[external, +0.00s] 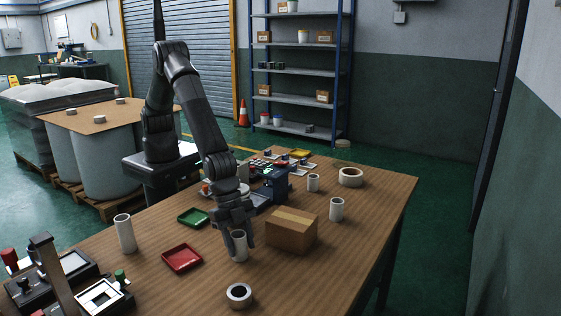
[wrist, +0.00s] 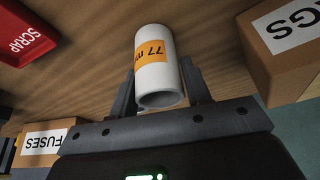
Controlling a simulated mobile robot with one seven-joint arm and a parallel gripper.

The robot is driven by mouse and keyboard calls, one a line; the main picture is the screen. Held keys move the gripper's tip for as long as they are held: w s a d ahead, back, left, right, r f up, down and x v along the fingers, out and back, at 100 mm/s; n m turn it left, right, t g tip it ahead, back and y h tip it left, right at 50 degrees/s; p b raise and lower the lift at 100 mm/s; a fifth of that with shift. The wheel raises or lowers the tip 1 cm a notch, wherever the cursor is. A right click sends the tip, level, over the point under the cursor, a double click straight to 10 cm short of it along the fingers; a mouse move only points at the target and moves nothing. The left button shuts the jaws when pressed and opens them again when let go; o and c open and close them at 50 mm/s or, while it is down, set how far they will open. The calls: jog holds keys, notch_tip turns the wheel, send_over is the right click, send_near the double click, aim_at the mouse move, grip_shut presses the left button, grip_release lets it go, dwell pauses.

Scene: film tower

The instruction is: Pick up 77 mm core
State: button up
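The 77 mm core (external: 238,246) is a white tube standing upright on the wooden table, between the fingers of my gripper (external: 237,232). In the wrist view the core (wrist: 158,84) shows its orange label reading 77 and its open near end. My gripper's fingers (wrist: 160,82) lie on both sides of it, very close to its walls. I cannot tell whether they press on it or leave a thin gap. The core's lower end appears to be at the table.
A cardboard box (external: 291,231) stands close to the right of my gripper. A red tray (external: 182,257), marked SCRAP in the wrist view (wrist: 25,32), and a green tray (external: 193,217) lie to the left. Other white tubes stand at left (external: 125,233), front (external: 239,295) and right (external: 336,209).

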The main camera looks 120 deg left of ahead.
jog(key=c, duration=0.5)
jog(key=shift+r, duration=0.1)
jog(key=shift+c, duration=0.2)
